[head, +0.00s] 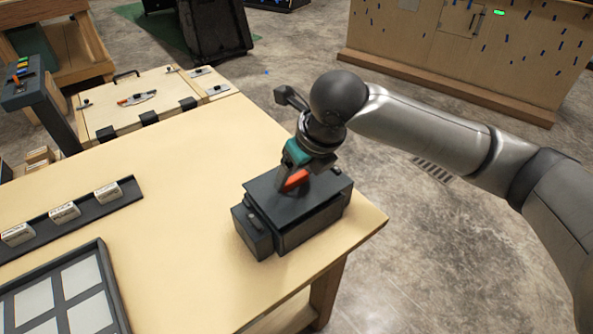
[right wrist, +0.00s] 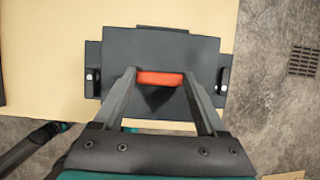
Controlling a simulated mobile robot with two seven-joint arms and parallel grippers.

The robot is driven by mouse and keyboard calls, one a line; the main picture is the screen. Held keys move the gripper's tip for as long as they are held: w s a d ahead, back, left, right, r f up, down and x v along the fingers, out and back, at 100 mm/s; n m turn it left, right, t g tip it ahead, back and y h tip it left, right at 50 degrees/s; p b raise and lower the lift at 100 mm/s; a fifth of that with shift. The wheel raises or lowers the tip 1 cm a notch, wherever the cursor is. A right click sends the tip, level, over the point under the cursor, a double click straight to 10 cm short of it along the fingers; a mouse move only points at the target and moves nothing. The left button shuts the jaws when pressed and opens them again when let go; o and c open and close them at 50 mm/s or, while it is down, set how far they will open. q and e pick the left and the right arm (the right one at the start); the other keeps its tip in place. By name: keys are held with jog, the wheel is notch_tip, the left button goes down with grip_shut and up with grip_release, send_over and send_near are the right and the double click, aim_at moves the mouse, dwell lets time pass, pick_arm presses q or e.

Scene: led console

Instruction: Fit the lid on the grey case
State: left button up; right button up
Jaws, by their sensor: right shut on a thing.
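The grey case (head: 255,238) sits near the right corner of the table. The dark flat lid (head: 262,190) with a red handle (head: 295,180) is over the case. I cannot tell whether it is fully seated or slightly above. In the right wrist view the lid (right wrist: 160,48) covers the middle of the case, and the case's ends (right wrist: 92,75) with latches stick out on both sides. My right gripper (head: 293,183) is shut on the red handle from above, with a finger on each end of it in the wrist view. My left gripper is not in view.
The wooden table (head: 180,170) is clear left of the case. A dark rail (head: 85,212) with several white blocks and a tray (head: 112,285) with pale panels lie at left. The table's right edge is close to the case.

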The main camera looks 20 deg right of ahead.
jog(key=shift+f, duration=1.05)
dwell(0.9)
jog(key=o, duration=1.4)
jog(key=p+v, duration=0.4)
jog(key=v, duration=1.1)
jog(key=shift+r, duration=0.15)
